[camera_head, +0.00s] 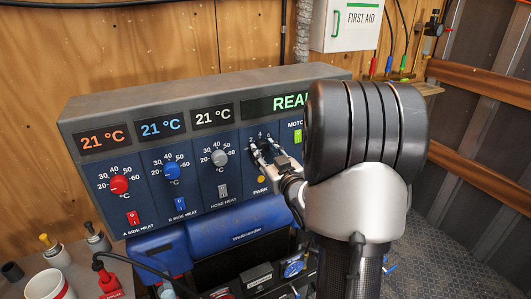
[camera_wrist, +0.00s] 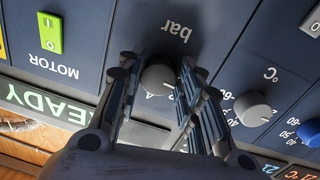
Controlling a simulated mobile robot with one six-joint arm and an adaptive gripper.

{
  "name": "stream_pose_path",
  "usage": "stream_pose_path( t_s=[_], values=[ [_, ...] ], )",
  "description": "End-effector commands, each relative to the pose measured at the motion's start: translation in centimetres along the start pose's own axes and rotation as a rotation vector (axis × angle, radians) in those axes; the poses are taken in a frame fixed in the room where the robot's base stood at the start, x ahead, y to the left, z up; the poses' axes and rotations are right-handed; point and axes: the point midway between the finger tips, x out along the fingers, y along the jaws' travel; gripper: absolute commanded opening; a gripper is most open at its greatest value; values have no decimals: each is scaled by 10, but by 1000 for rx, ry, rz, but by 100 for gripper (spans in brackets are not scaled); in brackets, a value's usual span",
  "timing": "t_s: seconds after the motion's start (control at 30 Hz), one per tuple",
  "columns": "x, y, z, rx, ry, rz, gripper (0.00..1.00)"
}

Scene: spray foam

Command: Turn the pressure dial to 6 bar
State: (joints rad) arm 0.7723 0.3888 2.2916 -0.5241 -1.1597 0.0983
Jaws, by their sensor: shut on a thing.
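The control box (camera_head: 205,93) also carries a red knob (camera_head: 119,184), a blue knob (camera_head: 172,171) and a grey knob (camera_head: 219,158) left of my gripper. A green motor switch (camera_wrist: 50,33) sits on the dial's other side. A blue machine part (camera_head: 235,233) lies below the panel.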

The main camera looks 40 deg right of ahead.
Motion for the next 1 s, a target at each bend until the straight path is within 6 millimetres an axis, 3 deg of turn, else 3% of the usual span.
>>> stream_pose_path(
  t_s=[1.0],
  values=[
    [0, -2, -5, 901, -52, -12, 9]
  ],
)
